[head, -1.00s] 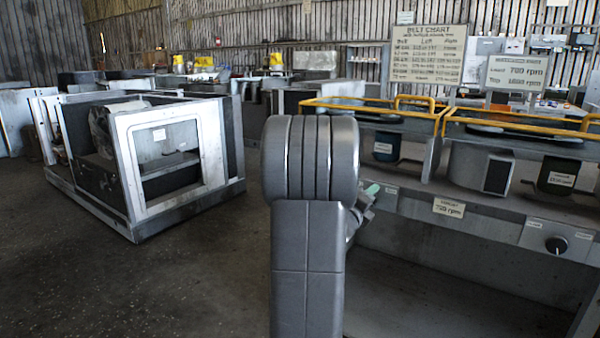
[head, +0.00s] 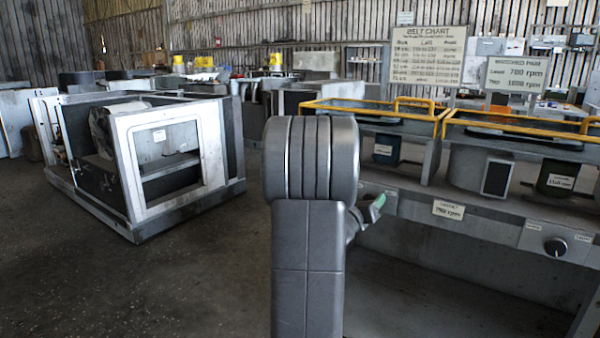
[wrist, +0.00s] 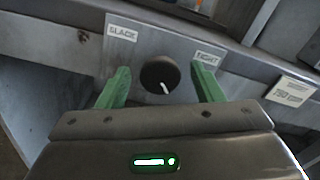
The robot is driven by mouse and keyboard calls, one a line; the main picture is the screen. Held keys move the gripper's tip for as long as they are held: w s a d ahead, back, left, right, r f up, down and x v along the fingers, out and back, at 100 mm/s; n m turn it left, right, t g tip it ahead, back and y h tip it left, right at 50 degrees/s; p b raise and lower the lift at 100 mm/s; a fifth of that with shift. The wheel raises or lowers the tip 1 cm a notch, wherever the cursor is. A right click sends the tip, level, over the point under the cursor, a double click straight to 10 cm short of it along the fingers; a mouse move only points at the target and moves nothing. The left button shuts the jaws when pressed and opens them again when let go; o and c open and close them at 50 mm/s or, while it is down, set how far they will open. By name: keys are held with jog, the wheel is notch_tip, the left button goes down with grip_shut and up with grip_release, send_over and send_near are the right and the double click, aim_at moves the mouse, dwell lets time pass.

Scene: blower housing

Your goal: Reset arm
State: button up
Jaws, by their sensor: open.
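My gripper (wrist: 160,70) shows in the wrist view as two green fingers spread wide apart, with nothing held between them. A round dark knob (wrist: 158,76) with a white pointer line appears between the fingers, with a visible gap on each side. Its plate carries a SLACK label (wrist: 121,33) at left and a TIGHT label (wrist: 208,60) at right. The pointer aims down and to the right. In the head view my arm hides this knob and most of the gripper; a green finger (head: 377,206) shows just right of the arm.
A bench with yellow rails (head: 520,122) runs along the right. A target rpm tag (head: 448,209) and a second knob (head: 555,247) are on its front. A metal housing frame (head: 130,170) stands at left on the floor. The floor between is clear.

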jog(key=shift+m+p, duration=0.4)
jog(key=shift+m, duration=0.7)
jog(key=shift+s, duration=0.1)
